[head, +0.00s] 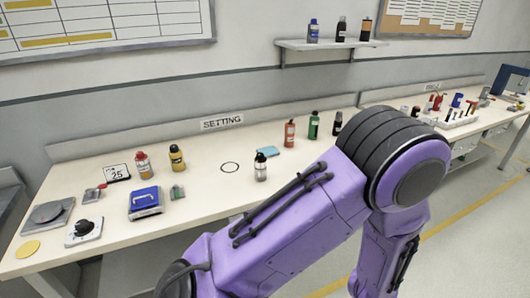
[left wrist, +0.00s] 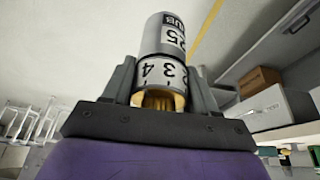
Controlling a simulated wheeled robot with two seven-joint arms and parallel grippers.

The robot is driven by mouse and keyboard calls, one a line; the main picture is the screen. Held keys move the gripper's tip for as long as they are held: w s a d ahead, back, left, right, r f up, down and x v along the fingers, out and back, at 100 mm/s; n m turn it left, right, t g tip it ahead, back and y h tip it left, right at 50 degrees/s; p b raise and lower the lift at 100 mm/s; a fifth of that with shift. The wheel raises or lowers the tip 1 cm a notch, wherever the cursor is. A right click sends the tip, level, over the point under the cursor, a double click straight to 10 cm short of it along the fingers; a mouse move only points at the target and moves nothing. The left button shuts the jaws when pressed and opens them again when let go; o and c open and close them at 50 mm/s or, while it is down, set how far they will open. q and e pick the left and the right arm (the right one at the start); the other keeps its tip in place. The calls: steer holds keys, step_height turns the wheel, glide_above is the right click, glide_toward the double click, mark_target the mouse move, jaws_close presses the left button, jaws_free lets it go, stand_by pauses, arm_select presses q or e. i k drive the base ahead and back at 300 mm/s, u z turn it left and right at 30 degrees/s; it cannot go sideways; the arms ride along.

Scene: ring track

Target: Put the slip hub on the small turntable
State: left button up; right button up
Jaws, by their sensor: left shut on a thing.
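In the left wrist view my left gripper (left wrist: 165,100) is shut on a grey cylinder, the slip hub (left wrist: 168,35). It has a white ring with black numbers and a label reading "25" and what looks like "HUB". Brass-coloured metal shows at its near end, between the jaws. In the head view a grey round disc on a square plate, which looks like the small turntable (head: 47,212), sits at the left end of the bench with nothing on it. A purple arm of mine crosses the head view; its gripper is hidden there. My right gripper is not seen.
The bench (head: 215,197) holds a black knob unit (head: 84,229), a yellow disc (head: 28,249), a blue case (head: 146,202), a "25" card (head: 117,173) and several bottles. A shelf (head: 330,44) hangs above.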

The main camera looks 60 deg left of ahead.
mark_target(46, 210)
steer(key=k, duration=0.75)
steer(key=u, duration=2.4)
